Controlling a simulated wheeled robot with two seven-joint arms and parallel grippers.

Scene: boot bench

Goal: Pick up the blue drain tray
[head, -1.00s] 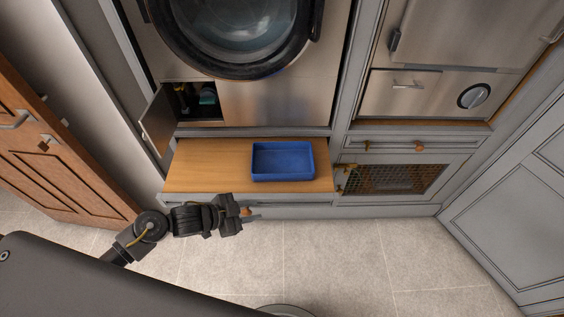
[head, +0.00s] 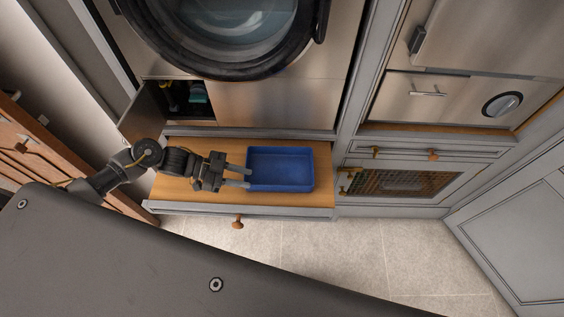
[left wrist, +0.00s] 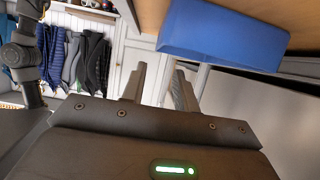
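The blue drain tray (head: 281,169), a shallow open rectangular box, sits empty on the pulled-out wooden drawer board below the washing machine. My left gripper (head: 247,178) is at the tray's left end, its two fingers apart and pointing right at the tray's left wall. In the left wrist view, the tray (left wrist: 222,35) is at the upper right, and the open fingers (left wrist: 160,72) show nothing between them. I cannot tell whether the fingertips touch the tray. My right gripper is not in view.
The wooden drawer board (head: 175,190) has bare room left of the tray. A small open metal flap (head: 143,112) stands beside an open compartment (head: 187,98) above the drawer's left end. A knob (head: 238,222) sticks out from the drawer front. The floor (head: 330,250) in front is clear.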

